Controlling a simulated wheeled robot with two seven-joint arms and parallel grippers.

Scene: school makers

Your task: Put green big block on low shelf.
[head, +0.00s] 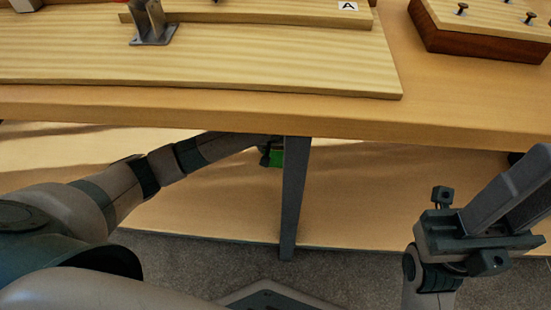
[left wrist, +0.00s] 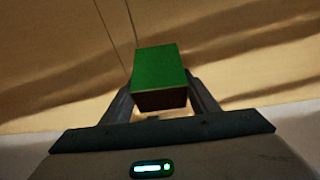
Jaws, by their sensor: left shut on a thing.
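The green big block (left wrist: 160,70) sits between the two fingers of my left gripper (left wrist: 162,98), which is shut on it. In the head view, the green block (head: 277,158) shows as a small patch under the table edge, beside a dark table leg. My left gripper (head: 268,154) is there too, partly hidden by the tabletop and leg. The low shelf (head: 200,205) is the wooden board under the table, and the block is over it. I cannot tell whether the block touches the shelf. My right gripper (head: 472,240) is at the lower right, away from the block; its jaws are unclear.
The tabletop (head: 200,106) overhangs the shelf. A dark metal leg (head: 294,195) stands close to the block. Wooden boards (head: 200,68) with a metal bracket (head: 152,25) lie on top, and a block with bolts (head: 480,30) is at upper right. The visible shelf is mostly clear.

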